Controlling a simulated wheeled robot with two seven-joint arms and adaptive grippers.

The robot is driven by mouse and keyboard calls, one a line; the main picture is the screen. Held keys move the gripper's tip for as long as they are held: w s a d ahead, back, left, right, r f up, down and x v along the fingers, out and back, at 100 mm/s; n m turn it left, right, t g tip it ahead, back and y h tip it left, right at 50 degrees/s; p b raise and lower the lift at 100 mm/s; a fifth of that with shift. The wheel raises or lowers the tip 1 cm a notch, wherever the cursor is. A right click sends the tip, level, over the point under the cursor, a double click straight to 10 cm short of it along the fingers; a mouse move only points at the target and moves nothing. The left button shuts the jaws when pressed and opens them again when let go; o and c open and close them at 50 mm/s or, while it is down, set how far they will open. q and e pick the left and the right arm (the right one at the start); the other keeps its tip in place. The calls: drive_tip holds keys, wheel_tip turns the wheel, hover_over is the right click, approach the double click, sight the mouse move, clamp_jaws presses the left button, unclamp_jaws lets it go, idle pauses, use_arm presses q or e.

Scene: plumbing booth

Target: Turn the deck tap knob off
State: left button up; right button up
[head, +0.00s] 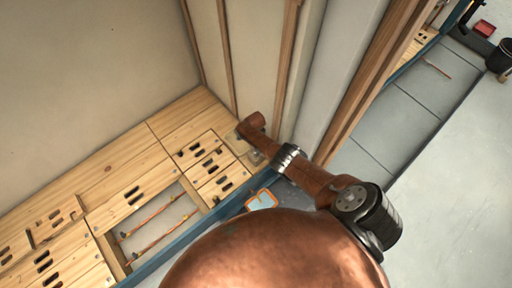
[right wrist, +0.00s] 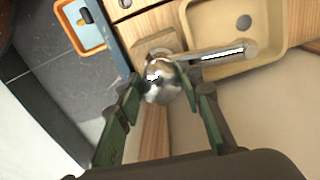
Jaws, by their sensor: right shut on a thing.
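The deck tap's round chrome knob (right wrist: 161,82) sits between the green fingers of my right gripper (right wrist: 163,88) in the right wrist view. The fingers are closed on it from both sides. The tap's metal spout (right wrist: 215,54) reaches right from the knob, over a tan basin (right wrist: 272,32). The knob stands by a small wooden block (right wrist: 154,45). In the head view my copper-coloured arm crosses the middle and hides most of the area around the tap. My left gripper is not in view.
An orange-rimmed tray (right wrist: 82,25) lies on the grey floor; it also shows in the head view (head: 262,200). A blue edge rail (head: 180,247) borders the wooden deck (head: 105,185). An opening in the deck shows copper pipes (head: 158,222). Wall panels and a post (head: 325,75) stand close to my arm.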

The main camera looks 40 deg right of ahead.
drive_tip(key=shift+m, duration=0.5)
drive_tip(key=o, duration=1.2)
drive_tip(key=shift+c, duration=0.2)
drive_tip(key=shift+a+r, duration=0.2)
drive_tip(key=shift+r, duration=0.5)
wheel_tip(320, 180, up, 11)
drive_tip(key=shift+d+f, duration=0.2)
drive_tip(key=shift+d, duration=0.05)
